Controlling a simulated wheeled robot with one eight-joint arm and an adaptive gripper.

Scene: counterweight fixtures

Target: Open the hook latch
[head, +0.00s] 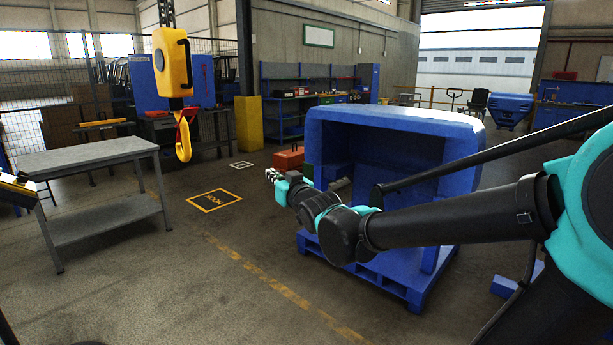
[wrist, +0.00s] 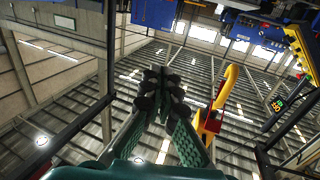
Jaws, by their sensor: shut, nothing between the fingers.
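A yellow crane hook (head: 184,152) hangs below a yellow hook block (head: 172,62) on the left of the head view. A small red piece at the hook's throat, which looks like the latch (head: 179,113), shows there. In the wrist view the yellow hook (wrist: 229,86) and the red latch (wrist: 212,121) are just right of my fingers. Whether the latch is open cannot be made out. My gripper (head: 270,175) is to the right of the hook in the head view. In the wrist view my gripper (wrist: 162,82) has its fingers together and empty, apart from the hook in the picture.
A large blue bin (head: 318,130) on a blue pallet (head: 380,283) stands behind and beside my arm. A grey workbench (head: 90,157) is at left. An orange-red case (head: 289,159) lies behind my gripper. The floor between bench and bin is open, with a yellow-marked square (head: 216,200).

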